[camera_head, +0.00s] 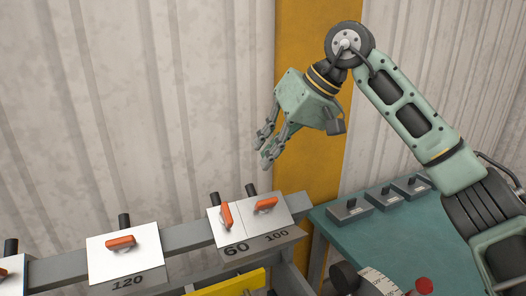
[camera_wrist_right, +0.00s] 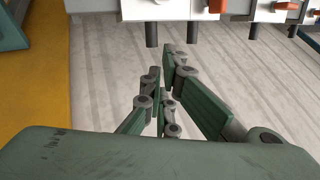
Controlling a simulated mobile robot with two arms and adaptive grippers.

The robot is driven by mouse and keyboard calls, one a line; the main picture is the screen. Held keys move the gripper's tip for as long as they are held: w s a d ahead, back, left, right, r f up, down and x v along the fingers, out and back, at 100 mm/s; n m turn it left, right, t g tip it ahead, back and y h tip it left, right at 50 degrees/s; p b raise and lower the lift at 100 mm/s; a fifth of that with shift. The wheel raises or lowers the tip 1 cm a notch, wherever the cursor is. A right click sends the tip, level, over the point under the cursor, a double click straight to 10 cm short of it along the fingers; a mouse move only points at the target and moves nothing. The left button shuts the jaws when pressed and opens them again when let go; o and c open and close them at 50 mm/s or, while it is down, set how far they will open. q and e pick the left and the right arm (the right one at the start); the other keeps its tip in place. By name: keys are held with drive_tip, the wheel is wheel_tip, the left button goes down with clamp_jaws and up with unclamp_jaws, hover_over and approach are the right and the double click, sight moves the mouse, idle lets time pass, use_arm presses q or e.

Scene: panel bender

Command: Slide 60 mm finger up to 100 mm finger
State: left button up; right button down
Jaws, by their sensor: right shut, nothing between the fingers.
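The 60 mm finger (camera_head: 217,238) is a white plate on the grey rail, with its orange lever (camera_head: 226,215) turned nearly upright in the head view. The 100 mm finger (camera_head: 279,214) stands directly to its right, its orange lever (camera_head: 265,204) lying closer to level. The two plates look side by side with no clear gap; whether they touch I cannot tell. My right gripper (camera_head: 265,150) is above and behind these plates, shut and empty, clear of both levers. Its fingers (camera_wrist_right: 162,82) also show in the right wrist view. My left gripper is not in view.
The 120 finger (camera_head: 100,263) sits farther left on the rail (camera_head: 180,238), with a gap before the 60 mm finger. A yellow post (camera_head: 310,170) stands behind. A teal table (camera_head: 375,240) at right carries several grey blocks. Corrugated wall lies behind.

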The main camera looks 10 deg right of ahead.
drive_tip(key=p+x, duration=0.2)
drive_tip(key=x, duration=0.5)
drive_tip(key=shift+w+a+f, duration=0.15)
drive_tip(key=a, duration=0.1)
drive_tip(key=a+p, duration=0.1)
drive_tip(key=a+f+p, duration=0.1)
drive_tip(key=a, duration=0.1)
drive_tip(key=shift+s, duration=0.4)
drive_tip(key=shift+d, duration=0.1)
